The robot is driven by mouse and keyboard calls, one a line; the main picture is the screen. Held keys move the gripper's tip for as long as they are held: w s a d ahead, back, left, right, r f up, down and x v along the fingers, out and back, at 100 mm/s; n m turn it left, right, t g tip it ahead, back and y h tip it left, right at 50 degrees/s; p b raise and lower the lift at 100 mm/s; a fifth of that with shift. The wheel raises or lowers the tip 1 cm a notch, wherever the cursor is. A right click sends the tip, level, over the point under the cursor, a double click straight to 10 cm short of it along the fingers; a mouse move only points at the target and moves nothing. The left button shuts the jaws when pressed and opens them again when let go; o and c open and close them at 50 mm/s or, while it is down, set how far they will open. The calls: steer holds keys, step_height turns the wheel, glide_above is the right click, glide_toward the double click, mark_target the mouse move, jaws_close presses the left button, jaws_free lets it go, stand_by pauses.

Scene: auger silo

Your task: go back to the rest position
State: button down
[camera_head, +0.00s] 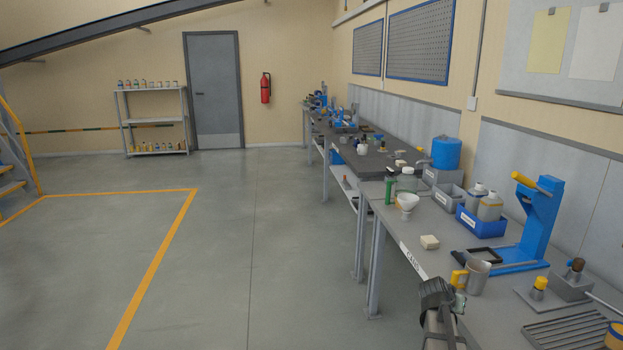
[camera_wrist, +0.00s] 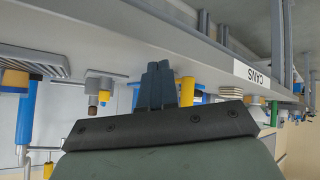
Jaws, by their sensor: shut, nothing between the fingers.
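My gripper (camera_head: 440,296) is at the front edge of the workbench (camera_head: 408,235), at the bottom of the head view. In the wrist view its two dark fingers (camera_wrist: 157,72) are together, with nothing between them. A grey mug with a yellow handle (camera_head: 475,277) stands on the bench just to the right of my gripper in the head view. I cannot tell the exact gap between them.
The floor (camera_head: 250,260) left of the bench is clear.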

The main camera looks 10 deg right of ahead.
steer(key=s+a+f+n+g+y, duration=0.2)
steer(key=s+a+f+n+y, duration=0.15)
steer(key=a+f, duration=0.6)
steer(key=s+a+f+n+g+y, duration=0.15)
steer(key=s+a+f, duration=0.35)
steer(key=a, duration=1)
steer(key=s+a+f+n+g+y, duration=0.1)
steer(key=s+a+f+n+y, duration=0.3)
steer(key=a+f, duration=0.55)
steer(key=s+f+g, duration=0.2)
steer(key=s+f, duration=0.3)
steer(key=s, duration=0.5)
steer(key=s+a+f+g, duration=0.1)
steer(key=s+f+g, duration=0.1)
steer(key=s+f, duration=0.4)
steer(key=s+a+f+g, duration=0.1)
steer(key=s+f+g, duration=0.2)
steer(key=s, duration=1.1)
step_height(320, 180, down, 3)
steer(key=shift+a+f+h, duration=0.2)
steer(key=shift+h, duration=0.2)
